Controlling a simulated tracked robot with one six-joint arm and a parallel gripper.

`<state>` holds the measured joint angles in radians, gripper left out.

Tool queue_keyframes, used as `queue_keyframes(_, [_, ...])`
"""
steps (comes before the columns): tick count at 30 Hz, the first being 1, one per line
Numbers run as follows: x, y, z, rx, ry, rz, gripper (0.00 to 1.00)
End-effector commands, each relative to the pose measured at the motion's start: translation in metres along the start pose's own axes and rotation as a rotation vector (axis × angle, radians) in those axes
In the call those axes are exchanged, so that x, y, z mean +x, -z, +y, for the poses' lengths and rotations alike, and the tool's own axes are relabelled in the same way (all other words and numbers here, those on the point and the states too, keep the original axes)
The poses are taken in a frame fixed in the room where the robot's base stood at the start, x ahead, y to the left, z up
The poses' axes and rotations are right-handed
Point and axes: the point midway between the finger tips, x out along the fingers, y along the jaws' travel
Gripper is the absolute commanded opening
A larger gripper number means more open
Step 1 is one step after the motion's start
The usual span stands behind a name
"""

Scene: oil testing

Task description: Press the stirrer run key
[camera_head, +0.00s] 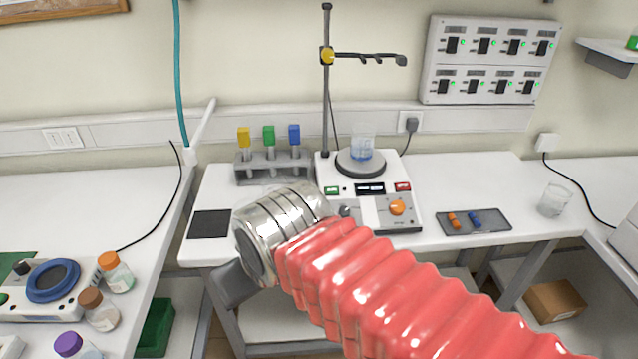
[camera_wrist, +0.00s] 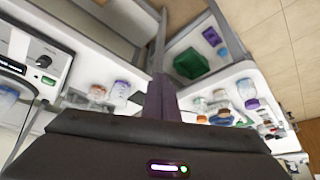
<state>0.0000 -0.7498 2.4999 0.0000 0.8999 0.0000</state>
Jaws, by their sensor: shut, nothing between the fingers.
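The stirrer (camera_head: 350,215) is a white unit on the middle bench, with a round grey plate on top and a beaker of blue liquid (camera_head: 361,147) on it. Its front panel shows a green key (camera_head: 331,190), a dark display (camera_head: 370,188), a red key (camera_head: 403,186) and an orange knob (camera_head: 397,208). I cannot read the key labels. My gripper (camera_head: 238,284) is shut and empty, in front of the bench's front edge, left of and nearer than the stirrer. My silver wrist covers the panel's lower left. The wrist view shows my gripper's dark body along the bottom.
A rack with yellow, green and blue-topped items (camera_head: 272,165) stands left of the stirrer. A grey tray (camera_head: 474,221) and an empty beaker (camera_head: 555,200) are to the right. A stand (camera_head: 326,90) rises behind. Capped bottles (camera_head: 115,272) stand on the left bench.

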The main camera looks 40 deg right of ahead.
Motion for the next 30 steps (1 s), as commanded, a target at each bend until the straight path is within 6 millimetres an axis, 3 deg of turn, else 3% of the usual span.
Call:
queue_keyframes(17, [0.001, 0.002, 0.0, 0.028, 0.009, -0.005, 0.0])
queue_keyframes(23, [0.01, 0.011, 0.008, 0.2, 0.061, -0.031, 0.0])
queue_keyframes(30, [0.027, 0.04, 0.024, 0.572, 0.172, -0.048, 0.0])
